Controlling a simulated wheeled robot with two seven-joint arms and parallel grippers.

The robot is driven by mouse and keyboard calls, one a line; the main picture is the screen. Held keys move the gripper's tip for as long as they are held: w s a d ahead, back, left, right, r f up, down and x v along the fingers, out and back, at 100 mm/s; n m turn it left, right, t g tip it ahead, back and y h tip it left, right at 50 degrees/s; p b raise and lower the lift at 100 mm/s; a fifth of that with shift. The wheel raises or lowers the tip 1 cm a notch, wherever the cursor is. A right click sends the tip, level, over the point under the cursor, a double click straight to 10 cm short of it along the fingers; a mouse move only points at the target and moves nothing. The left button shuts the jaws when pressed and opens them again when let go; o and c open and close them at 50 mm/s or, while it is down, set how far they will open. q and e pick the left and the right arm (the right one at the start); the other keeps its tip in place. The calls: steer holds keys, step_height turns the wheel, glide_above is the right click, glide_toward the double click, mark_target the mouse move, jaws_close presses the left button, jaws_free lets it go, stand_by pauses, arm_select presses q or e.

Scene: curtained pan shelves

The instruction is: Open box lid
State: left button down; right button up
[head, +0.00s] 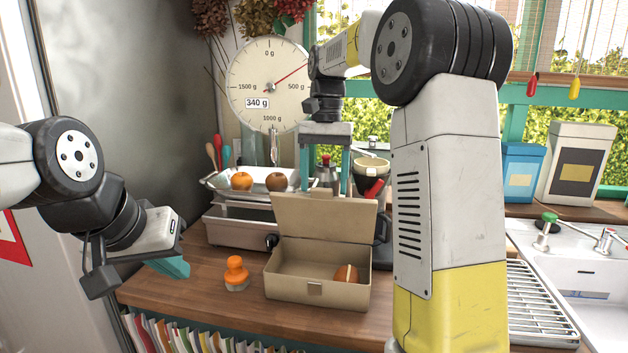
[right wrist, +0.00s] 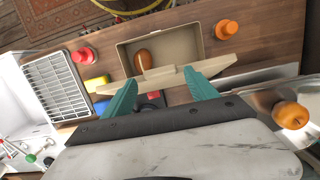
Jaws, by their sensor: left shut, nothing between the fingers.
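The beige box (head: 285,287) stands on the wooden counter with its lid (head: 325,222) raised, roughly upright at the back. A brown item with a pale stripe (head: 347,274) lies inside. The box's open inside (right wrist: 180,42) and the lid's edge (right wrist: 165,77) also show in the right wrist view. My right gripper (head: 325,188) is open above and at the lid's top edge, its teal fingers spread; I cannot tell whether they touch it. My left gripper (head: 170,267) is shut and empty, left of the box and apart from it.
An orange knobbed object (head: 236,273) stands left of the box. A metal tray with fruit (head: 241,181) and a hanging scale (head: 268,85) are behind. A sink (head: 590,270) and drying rack (head: 535,300) are at right. The counter's front edge lies close before the box.

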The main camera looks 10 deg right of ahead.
step_height(320, 180, up, 8)
steer(key=w, duration=0.1)
steer(key=shift+w+d+f, duration=0.15)
steer(key=shift+d+f, duration=0.05)
stand_by(0.3)
steer(key=shift+c, duration=0.2)
